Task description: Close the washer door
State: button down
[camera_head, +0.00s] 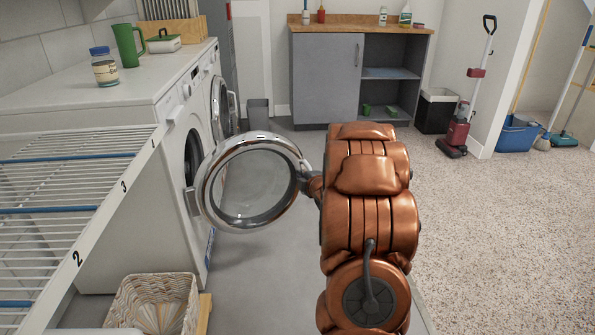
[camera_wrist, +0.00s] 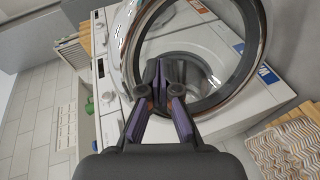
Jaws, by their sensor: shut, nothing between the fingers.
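The washer (camera_head: 150,200) is a white front loader at the left. Its round door (camera_head: 207,183), a chrome ring with clear glass, stands swung wide open toward me. In the wrist view the door (camera_wrist: 258,62) fills the upper middle, with the washer's opening (camera_wrist: 208,68) behind it. My gripper (camera_wrist: 165,68) is shut and empty, its fingertips in front of the door's ring opening. In the head view my arm hides most of the gripper, which is at the right side of the door ring. I cannot tell whether it touches the door.
A second machine with a round door (camera_head: 222,108) stands beyond. A grey cabinet (camera_head: 325,80) is at the back.

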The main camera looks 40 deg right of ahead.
jog(key=s+d+f+n+t+b, duration=0.1)
jog(key=d+f+n+t+b, duration=0.1)
jog(key=d+f+t, duration=0.15)
jog(key=b, duration=0.5)
send_near(294, 156)
jog(key=shift+n, duration=0.3)
jog(key=x, duration=0.5)
jog(key=shift+w+d+f, duration=0.1)
jog(key=shift+d+f, duration=0.05)
jog(key=shift+f, duration=0.05)
jog(key=shift+x, duration=1.05)
jog(key=shift+w+r, duration=0.1)
